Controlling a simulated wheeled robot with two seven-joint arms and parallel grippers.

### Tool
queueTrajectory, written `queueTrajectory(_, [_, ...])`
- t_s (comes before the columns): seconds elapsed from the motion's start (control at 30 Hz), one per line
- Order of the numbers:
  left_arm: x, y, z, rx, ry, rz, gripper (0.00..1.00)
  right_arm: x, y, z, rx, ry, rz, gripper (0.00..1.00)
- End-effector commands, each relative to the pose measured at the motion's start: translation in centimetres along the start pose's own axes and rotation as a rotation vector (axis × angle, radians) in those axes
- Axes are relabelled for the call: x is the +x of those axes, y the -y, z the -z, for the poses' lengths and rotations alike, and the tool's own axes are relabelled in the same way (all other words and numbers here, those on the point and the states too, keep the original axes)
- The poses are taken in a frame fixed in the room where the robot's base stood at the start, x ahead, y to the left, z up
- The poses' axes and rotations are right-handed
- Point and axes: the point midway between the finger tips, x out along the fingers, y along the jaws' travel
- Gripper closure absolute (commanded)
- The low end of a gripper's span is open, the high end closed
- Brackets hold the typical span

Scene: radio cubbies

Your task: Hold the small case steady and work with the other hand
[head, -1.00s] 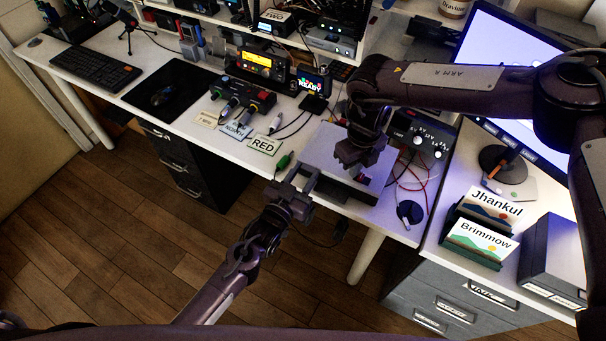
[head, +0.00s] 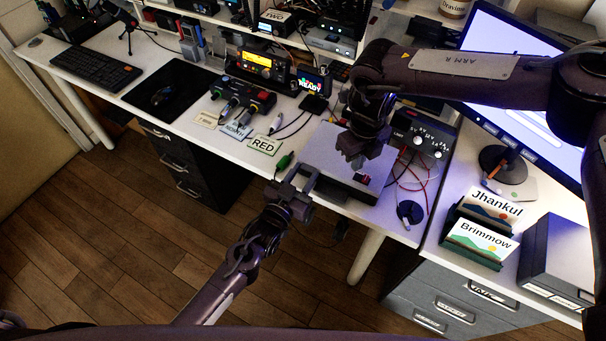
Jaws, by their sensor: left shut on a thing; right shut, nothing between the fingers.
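The small case (head: 322,150) is a flat light-grey box at the front edge of the white desk. My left gripper (head: 304,178) is shut on its front left edge, coming from below left. My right gripper (head: 357,164) is shut and empty, pointing down over the case's right part. Whether its tips touch the case cannot be told. A small red and dark part (head: 362,180) shows on the case's front right, beside the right gripper.
A dark unit with knobs (head: 428,142) and red wires stands right of the case. A RED card (head: 265,146) and a green plug (head: 284,161) lie to the left. Card holders (head: 472,253) stand on the right-hand cabinet. A black mouse mat (head: 172,92) lies further left.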

Motion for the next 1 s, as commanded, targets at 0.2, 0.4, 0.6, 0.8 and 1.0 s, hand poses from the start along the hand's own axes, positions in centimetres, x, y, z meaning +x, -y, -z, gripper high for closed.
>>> queueTrajectory(0.2, [0.0, 0.0, 0.0, 0.001, 0.000, 0.001, 0.97, -1.4, -0.1, -0.2, 0.000, 0.001, -0.001, 1.00])
queueTrajectory(0.4, [0.0, 0.0, 0.0, 0.001, 0.000, 0.000, 0.97, -2.5, -0.2, -0.3, 0.000, 0.000, -0.001, 1.00])
queueTrajectory(0.6, [0.0, 0.0, 0.0, 0.000, 0.000, 0.000, 0.97, -3.7, -0.3, -0.5, 0.000, 0.001, -0.001, 1.00])
queueTrajectory(0.8, [0.0, 0.0, 0.0, 0.000, 0.000, 0.000, 0.97, -4.1, -0.3, -0.5, 0.000, 0.000, 0.000, 1.00])
queueTrajectory(1.0, [0.0, 0.0, 0.0, 0.000, 0.000, 0.000, 0.60, -4.1, -0.3, -0.5, 0.000, 0.000, -0.001, 1.00])
